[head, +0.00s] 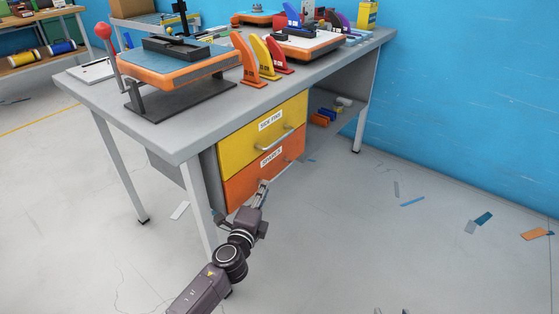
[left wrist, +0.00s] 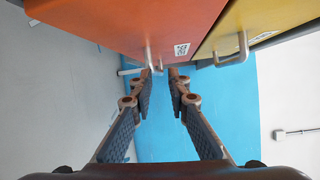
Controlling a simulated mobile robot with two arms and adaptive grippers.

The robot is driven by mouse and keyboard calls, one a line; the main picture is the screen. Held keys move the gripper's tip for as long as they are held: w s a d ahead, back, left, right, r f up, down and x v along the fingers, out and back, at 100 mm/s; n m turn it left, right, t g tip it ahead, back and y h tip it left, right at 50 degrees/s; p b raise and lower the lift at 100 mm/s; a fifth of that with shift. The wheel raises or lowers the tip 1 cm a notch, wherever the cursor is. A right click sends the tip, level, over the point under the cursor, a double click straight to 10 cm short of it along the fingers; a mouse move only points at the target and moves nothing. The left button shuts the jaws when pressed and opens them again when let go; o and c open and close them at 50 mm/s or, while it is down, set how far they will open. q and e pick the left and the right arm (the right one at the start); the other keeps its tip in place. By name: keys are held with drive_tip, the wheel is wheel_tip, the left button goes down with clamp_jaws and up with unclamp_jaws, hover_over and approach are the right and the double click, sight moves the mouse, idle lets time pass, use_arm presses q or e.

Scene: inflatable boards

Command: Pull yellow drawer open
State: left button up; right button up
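The yellow drawer (head: 236,150) is in the workbench front, above the orange drawer (head: 252,187). It looks shut, with a label and a metal bar handle (head: 275,141). In the left wrist view the yellow drawer (left wrist: 225,34) is at the upper right, with its handle (left wrist: 232,52) right of my fingers. My left gripper (head: 264,184) is in front of the orange drawer, below the yellow handle. Its fingers (left wrist: 164,74) are apart with nothing between them; the orange drawer's handle (left wrist: 150,62) is near the tips. Two small tips at the bottom edge look like my right gripper (head: 391,311), apart.
The grey workbench (head: 185,140) carries an orange-and-blue press (head: 180,65) and coloured fin-like pieces (head: 262,58). A bench leg (head: 196,205) stands left of the drawers. Scraps (head: 483,219) lie on the floor at right; the floor before the drawers is mostly clear.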

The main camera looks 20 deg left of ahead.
sight(279, 140)
use_arm(q)
drive_tip(key=w+d+r+m+t+h+b, duration=0.1)
drive_tip(key=w+r+m+t, duration=0.15)
drive_tip(key=r, duration=0.25)
drive_tip(key=w+d+r+m+t+b, duration=0.1)
drive_tip(key=r+m+b, duration=0.15)
drive_tip(key=r, duration=0.25)
drive_tip(key=shift+m, duration=0.4)
drive_tip(key=x, duration=0.7)
drive_tip(key=shift+a, duration=0.15)
drive_tip(key=shift+w, duration=0.3)
drive_tip(key=shift+r, duration=0.1)
use_arm(e)
wheel_tip(279, 140, up, 11)
drive_tip(key=w+a+t+y, duration=0.1)
drive_tip(key=w+t, duration=0.1)
drive_tip(key=t, duration=0.2)
drive_tip(key=shift+w+a, duration=0.15)
use_arm(q)
clamp_jaws()
